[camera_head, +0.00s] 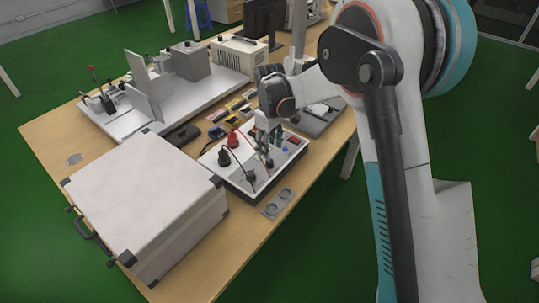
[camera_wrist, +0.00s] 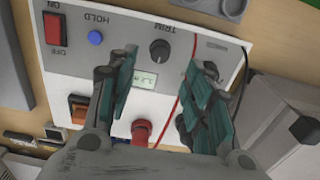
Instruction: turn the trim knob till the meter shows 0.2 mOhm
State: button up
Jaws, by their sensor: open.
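The white meter box (camera_head: 213,161) lies on the table below my gripper (camera_head: 266,140). In the wrist view its panel (camera_wrist: 215,75) appears upside down. The black TRIM knob (camera_wrist: 160,49) shows between the fingertips of my gripper (camera_wrist: 162,58), which is open, with one finger to each side. I cannot tell how far above the knob the tips are. The small meter display (camera_wrist: 148,80) sits beside the knob and is partly covered by the left finger. Its upside-down digits are too small to read surely.
A red terminal (camera_wrist: 141,130) and thin leads are close to the fingers. A large white case (camera_head: 140,195) stands left of the box.

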aim_at(269, 161)
jog(key=shift+r, duration=2.55)
jog(key=shift+r, duration=0.1)
jog(key=s+d+r+m+t, duration=0.3)
jog(key=s+d+r+m, duration=0.2)
jog(key=s+d+r, duration=0.75)
jog(key=s+d+m+t, duration=0.2)
jog(key=s+d, duration=0.1)
jog(key=s, duration=0.6)
jog(key=s+d+m+t, duration=0.2)
jog(key=s+d+m, duration=0.1)
jog(key=s, duration=0.6)
jog(key=shift+s+d+r, duration=0.25)
jog(key=shift+d+r, duration=0.05)
jog(key=shift+d, duration=0.2)
